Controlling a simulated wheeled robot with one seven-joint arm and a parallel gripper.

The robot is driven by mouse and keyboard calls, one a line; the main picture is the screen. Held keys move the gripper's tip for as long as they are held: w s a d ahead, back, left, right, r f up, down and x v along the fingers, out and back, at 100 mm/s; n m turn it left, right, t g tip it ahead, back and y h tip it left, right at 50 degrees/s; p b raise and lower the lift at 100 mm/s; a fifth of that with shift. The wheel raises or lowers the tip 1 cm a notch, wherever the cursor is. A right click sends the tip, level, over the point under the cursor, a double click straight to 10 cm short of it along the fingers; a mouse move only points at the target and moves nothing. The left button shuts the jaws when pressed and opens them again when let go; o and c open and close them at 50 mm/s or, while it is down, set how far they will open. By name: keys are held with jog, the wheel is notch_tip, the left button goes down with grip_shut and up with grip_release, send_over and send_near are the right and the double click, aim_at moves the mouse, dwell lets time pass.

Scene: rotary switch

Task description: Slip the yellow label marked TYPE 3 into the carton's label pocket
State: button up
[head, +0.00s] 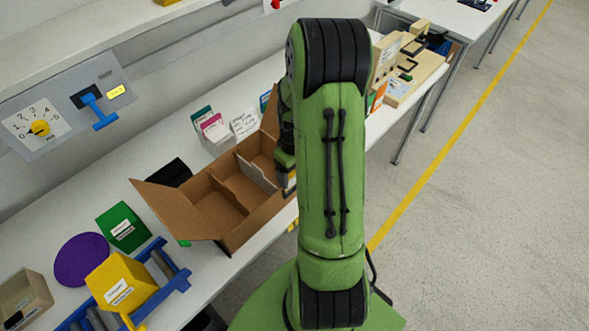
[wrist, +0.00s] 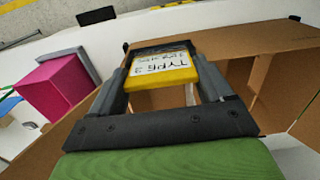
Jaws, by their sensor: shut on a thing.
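My gripper (wrist: 163,62) is shut on the yellow label (wrist: 163,72), seen in the wrist view with its white face and upside-down "TYPE 3" print. The brown carton (wrist: 222,42) lies just beyond and below the label, at its right side. A dark band (wrist: 160,45) runs along the label's far edge; I cannot tell whether it is the label pocket or part of the fingers. In the head view the open carton (head: 222,232) stands on the bench, with dividers inside. My gripper is mostly hidden behind my green arm at the carton's right end.
A wall panel (head: 60,110) with a dial and a blue lever is at the upper left. Card stacks (head: 215,130) stand behind the carton. A yellow box (head: 120,283) sits on a blue roller conveyor at the lower left. A magenta block (wrist: 55,88) is left in the wrist view.

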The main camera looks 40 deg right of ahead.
jog(key=shift+f, duration=0.4)
jog(key=o, duration=0.9)
notch_tip(320, 180, up, 16)
jog(key=p, duration=0.2)
jog(key=shift+f, duration=0.15)
